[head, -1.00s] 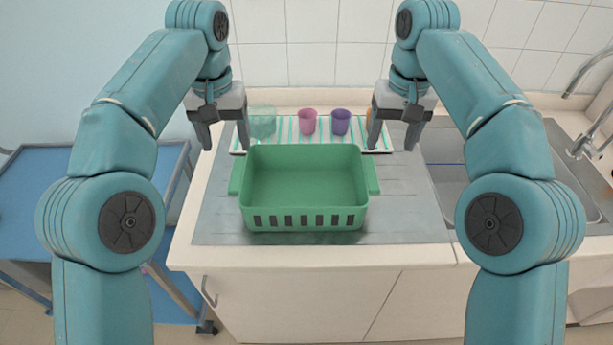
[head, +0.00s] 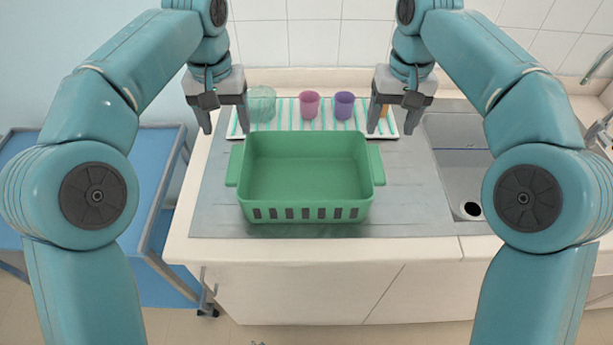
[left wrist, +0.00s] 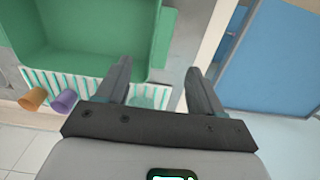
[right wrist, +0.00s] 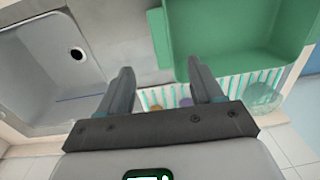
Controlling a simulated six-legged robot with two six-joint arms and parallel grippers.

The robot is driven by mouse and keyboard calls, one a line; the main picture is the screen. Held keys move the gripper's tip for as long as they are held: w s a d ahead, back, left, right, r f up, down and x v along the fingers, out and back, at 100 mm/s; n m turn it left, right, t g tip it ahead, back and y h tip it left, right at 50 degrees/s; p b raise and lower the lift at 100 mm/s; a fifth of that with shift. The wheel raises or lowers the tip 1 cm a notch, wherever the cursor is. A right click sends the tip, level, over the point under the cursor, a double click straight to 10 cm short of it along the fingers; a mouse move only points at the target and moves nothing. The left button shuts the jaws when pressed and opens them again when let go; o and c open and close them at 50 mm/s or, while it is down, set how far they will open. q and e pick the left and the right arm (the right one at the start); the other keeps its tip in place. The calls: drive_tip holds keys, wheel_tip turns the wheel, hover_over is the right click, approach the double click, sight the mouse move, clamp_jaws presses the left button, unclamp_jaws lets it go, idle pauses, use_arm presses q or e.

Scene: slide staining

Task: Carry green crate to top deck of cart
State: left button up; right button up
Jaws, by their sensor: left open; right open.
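The green crate (head: 305,175) stands empty and upright on the grey draining surface of the counter, with a handle at its left (head: 234,165) and right (head: 376,165) ends. My left gripper (head: 225,125) is open and empty, above and behind the left handle. My right gripper (head: 391,125) is open and empty, above and behind the right handle. In the left wrist view the crate (left wrist: 85,30) and one handle show beyond the fingers; the right wrist view shows the crate (right wrist: 235,30) too. The cart's blue top deck (head: 160,190) is at the left, partly hidden by my arm.
Behind the crate a striped mat (head: 284,112) bears a clear green cup (head: 262,103), a pink cup (head: 309,105), a purple cup (head: 344,105) and an orange one (head: 384,110) partly hidden by my right gripper. A sink (head: 462,165) is at the right. The deck's visible part is clear.

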sight(236, 162)
use_arm(q)
drive_tip(key=f, duration=1.3)
drive_tip(key=shift+w+a+f, duration=0.15)
drive_tip(key=shift+w+f, duration=0.05)
drive_tip(key=shift+f, duration=0.2)
use_arm(e)
drive_tip(key=f, duration=1.3)
drive_tip(key=shift+w+a+f, duration=0.2)
drive_tip(key=shift+a+f, duration=0.15)
drive_tip(key=shift+a, duration=0.05)
use_arm(q)
drive_tip(key=shift+s+f, duration=0.1)
drive_tip(key=shift+f, duration=0.2)
use_arm(e)
drive_tip(key=shift+s+f, duration=0.1)
drive_tip(key=shift+f, duration=0.2)
use_arm(q)
drive_tip(key=c, duration=1)
use_arm(e)
drive_tip(key=c, duration=1)
use_arm(q)
clamp_jaws()
use_arm(e)
clamp_jaws()
